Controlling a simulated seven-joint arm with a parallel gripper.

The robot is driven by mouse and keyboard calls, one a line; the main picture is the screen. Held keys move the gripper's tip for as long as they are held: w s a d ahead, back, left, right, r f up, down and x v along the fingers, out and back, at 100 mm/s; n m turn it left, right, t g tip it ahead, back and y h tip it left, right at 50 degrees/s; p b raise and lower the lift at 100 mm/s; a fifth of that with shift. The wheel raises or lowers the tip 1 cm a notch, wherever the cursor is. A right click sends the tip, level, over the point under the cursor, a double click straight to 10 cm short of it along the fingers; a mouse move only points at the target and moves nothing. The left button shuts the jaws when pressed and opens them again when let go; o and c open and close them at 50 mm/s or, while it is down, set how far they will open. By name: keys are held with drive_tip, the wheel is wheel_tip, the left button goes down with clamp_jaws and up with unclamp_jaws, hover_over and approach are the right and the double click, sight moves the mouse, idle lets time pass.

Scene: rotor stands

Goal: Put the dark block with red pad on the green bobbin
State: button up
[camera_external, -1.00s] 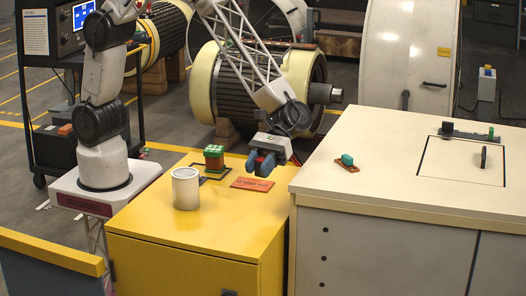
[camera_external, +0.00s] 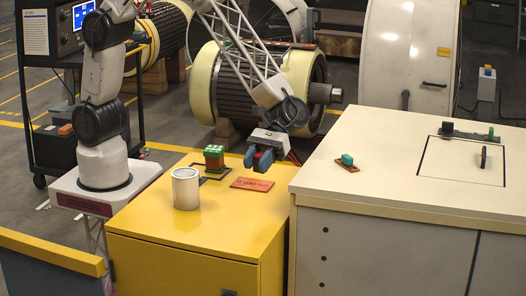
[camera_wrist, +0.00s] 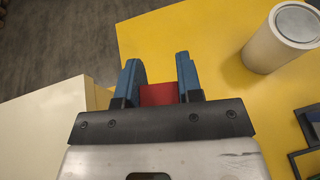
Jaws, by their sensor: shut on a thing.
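My gripper (camera_external: 261,160) is above the yellow cabinet, over the back edge of an orange plate. Its blue fingers also show in the wrist view (camera_wrist: 158,75). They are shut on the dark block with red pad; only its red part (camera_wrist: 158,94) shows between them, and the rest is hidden. What looks like the green bobbin (camera_external: 214,152), with a green top and base and a red-brown middle, stands upright on the yellow cabinet, left of my gripper and apart from it.
A white canister (camera_external: 186,190) stands left of the bobbin and also shows in the wrist view (camera_wrist: 284,40). The orange plate (camera_external: 252,184) lies flat. Dark frames (camera_wrist: 306,160) lie near the bobbin.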

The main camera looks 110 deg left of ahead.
drive_tip(key=s+a+r, duration=0.2)
drive_tip(key=s+a, duration=0.6)
drive_tip(key=a, duration=0.1)
drive_tip(key=s+a, duration=0.4)
drive_tip(key=s, duration=0.5)
drive_tip(key=s+a+n+t, duration=0.1)
drive_tip(key=s+a, duration=0.3)
drive_tip(key=s, duration=0.6)
drive_tip(key=s+a+n+t, duration=0.1)
drive_tip(key=s+a, duration=0.3)
drive_tip(key=s, duration=0.5)
drive_tip(key=shift+s+a, duration=0.15)
drive_tip(key=shift+s, duration=0.05)
hover_over(212, 150)
drive_tip(key=shift+f, duration=0.7)
drive_tip(key=shift+f, duration=0.1)
drive_tip(key=shift+f, duration=1.65)
drive_tip(key=shift+f, duration=0.1)
